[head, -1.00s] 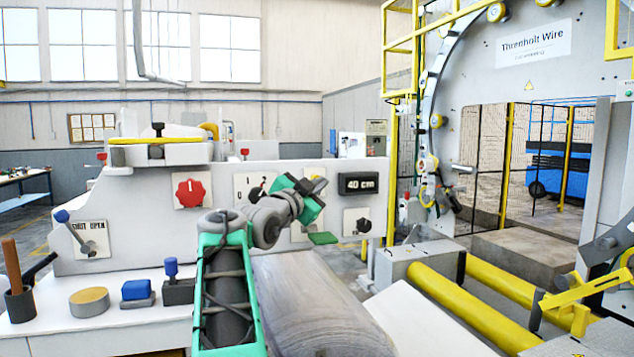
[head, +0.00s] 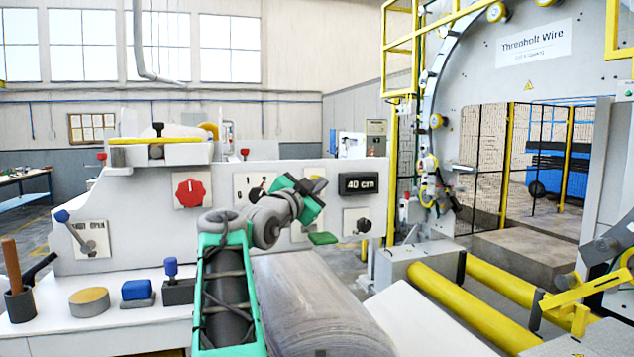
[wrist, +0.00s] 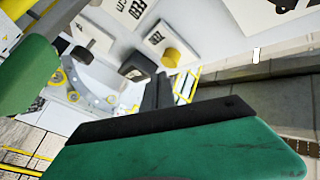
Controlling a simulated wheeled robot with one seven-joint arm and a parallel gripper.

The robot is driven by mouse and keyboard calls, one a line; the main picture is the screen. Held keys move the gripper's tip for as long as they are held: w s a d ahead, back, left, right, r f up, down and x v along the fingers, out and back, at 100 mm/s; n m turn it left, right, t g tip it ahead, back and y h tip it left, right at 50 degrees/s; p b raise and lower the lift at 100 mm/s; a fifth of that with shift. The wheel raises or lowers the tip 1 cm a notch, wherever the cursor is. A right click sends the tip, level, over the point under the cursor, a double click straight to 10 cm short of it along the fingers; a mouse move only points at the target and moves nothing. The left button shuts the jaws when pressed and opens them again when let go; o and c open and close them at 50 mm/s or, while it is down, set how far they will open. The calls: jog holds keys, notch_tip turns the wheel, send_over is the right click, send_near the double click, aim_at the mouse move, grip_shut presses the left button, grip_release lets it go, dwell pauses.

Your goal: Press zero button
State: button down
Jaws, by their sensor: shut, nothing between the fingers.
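A white plate (head: 315,174) with a yellow part stands on the grey panel, partly hidden by my gripper (head: 312,204). My green gripper is in front of the panel, shut and empty. Its green parts fill the bottom and left of the wrist view. Contact with any control cannot be told. The display (head: 358,183) reads "40 cm".
A red knob (head: 189,192), a numbered selector plate (head: 245,183) and a black knob (head: 363,225) are on the panel. A lever (head: 75,232) is at the left. A grey roll (head: 315,300) lies below my gripper; yellow rollers (head: 475,308) are to the right.

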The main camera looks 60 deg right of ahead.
jog(key=shift+w+d, duration=0.1)
jog(key=shift+w+d, duration=0.2)
jog(key=shift+w+d+p, duration=0.35)
jog(key=shift+w+d, duration=0.1)
dwell(1.1)
jog(key=shift+s+a+f, duration=0.1)
jog(key=shift+s+a+b, duration=0.6)
jog(key=shift+b, duration=0.5)
